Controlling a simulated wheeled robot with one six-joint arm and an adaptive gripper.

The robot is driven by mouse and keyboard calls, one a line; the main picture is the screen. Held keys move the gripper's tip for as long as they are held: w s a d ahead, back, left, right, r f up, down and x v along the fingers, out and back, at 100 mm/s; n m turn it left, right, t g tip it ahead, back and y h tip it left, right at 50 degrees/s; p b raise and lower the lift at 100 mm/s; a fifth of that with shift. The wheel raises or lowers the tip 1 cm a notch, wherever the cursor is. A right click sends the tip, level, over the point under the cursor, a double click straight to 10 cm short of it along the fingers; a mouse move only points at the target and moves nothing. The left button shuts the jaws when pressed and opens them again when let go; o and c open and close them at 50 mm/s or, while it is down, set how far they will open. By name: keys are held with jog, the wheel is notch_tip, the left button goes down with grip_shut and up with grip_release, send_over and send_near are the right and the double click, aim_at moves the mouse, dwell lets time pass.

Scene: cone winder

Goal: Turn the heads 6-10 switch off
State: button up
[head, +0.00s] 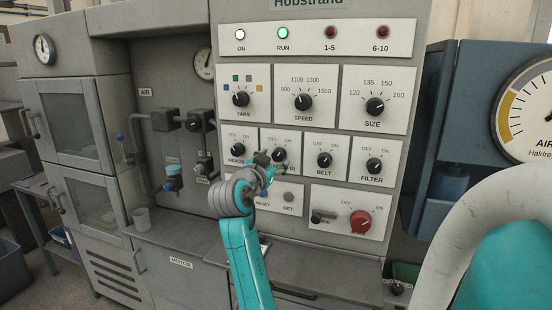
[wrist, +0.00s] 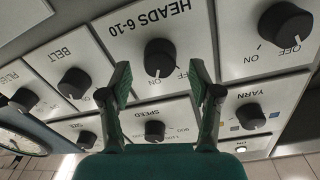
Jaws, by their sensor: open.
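The heads 6-10 switch is a round black knob (wrist: 160,57) on a white plate, upside down in the wrist view. Its pale pointer mark appears to face the ON label. In the head view the knob (head: 279,154) shows just past my gripper, which covers part of its plate. My gripper (wrist: 160,72) is open and empty, with one finger on each side of the knob in the wrist view. I cannot tell how far the fingertips are from the panel. In the head view my gripper (head: 266,164) is in front of the lower switch row.
The heads 1-5 knob (wrist: 285,24) and the belt knob (wrist: 75,83) flank the switch. The speed knob (head: 304,102) is above it. A red rotary switch (head: 360,221) is lower right. The run lamp (head: 283,33) glows green; the 6-10 lamp (head: 382,32) is dark red.

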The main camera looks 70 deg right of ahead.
jog(key=shift+d, duration=1.1)
jog(key=c, duration=1.1)
jog(key=shift+c, duration=0.2)
jog(key=n, duration=0.6)
jog(key=shift+w+f, duration=0.1)
jog(key=n, duration=0.6)
